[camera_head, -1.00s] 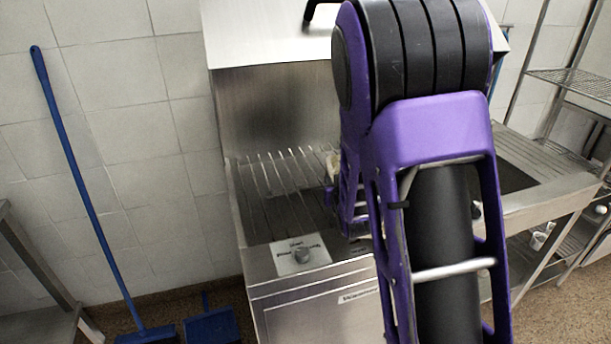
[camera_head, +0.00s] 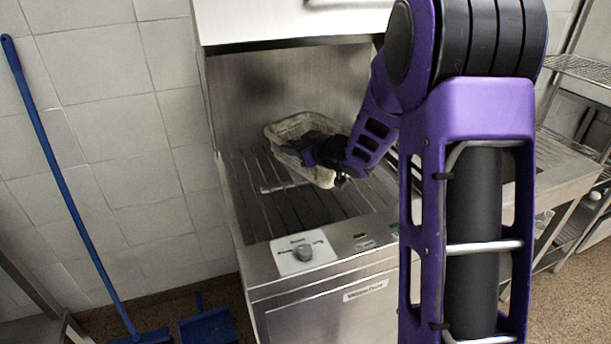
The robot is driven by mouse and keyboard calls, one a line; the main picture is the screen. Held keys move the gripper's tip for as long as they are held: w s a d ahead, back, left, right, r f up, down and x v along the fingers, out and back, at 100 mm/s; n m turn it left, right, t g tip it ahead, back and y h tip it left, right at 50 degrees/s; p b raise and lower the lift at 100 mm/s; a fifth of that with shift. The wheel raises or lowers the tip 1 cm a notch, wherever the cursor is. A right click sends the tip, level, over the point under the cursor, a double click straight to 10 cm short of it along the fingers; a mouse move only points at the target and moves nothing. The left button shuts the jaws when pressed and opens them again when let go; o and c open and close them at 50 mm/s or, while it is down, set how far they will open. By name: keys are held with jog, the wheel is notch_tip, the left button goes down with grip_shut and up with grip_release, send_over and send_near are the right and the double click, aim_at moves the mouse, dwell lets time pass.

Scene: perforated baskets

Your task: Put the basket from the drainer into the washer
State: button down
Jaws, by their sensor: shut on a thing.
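The washer (camera_head: 330,262) stands in the middle with its hood raised and a rack of metal bars in its open top. The pale perforated basket (camera_head: 283,130) is inside the washer opening, over the rack towards the back. My gripper (camera_head: 306,150) reaches in from the right and is shut on the basket. The basket looks slightly tilted; I cannot tell whether it touches the rack. My wrist and gripper hide part of the basket's right side. The drainer (camera_head: 567,160) is the ribbed metal counter at the right, partly hidden by my arm.
The raised hood (camera_head: 290,20) hangs above the opening. A blue broom (camera_head: 75,190) and a blue dustpan (camera_head: 208,326) are at the left. Wire shelves (camera_head: 580,70) stand at the far right.

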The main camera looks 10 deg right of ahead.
notch_tip(320, 180, down, 8)
jog(key=shift+b, duration=0.8)
jog(key=c, duration=0.8)
grip_release()
jog(key=p+v, duration=0.1)
jog(key=v, duration=1.1)
